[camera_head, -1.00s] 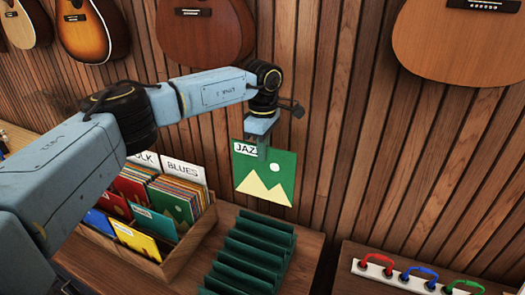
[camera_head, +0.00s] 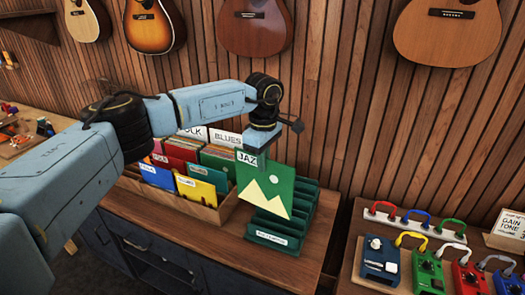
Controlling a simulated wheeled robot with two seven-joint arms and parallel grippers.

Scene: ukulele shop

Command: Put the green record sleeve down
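The green record sleeve (camera_head: 279,180) has a yellow mountain shape, a white dot and a "JAZ…" label at its top left. My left gripper (camera_head: 263,155) is shut on its top edge and holds it upright, slightly tilted in the picture. The sleeve covers part of the green slotted rack (camera_head: 307,198) on the counter. I cannot tell whether its lower edge touches the rack or hangs above it. The rack's visible slots look empty; a white label is on its front. My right gripper is not in view.
A wooden crate (camera_head: 202,211) of records with "FOLK" and "BLUES" dividers stands left of the rack on the wooden counter (camera_head: 220,240). Coloured pedals (camera_head: 427,273) and a cable strip (camera_head: 415,226) are on another surface at right. Guitars hang on the slatted wall.

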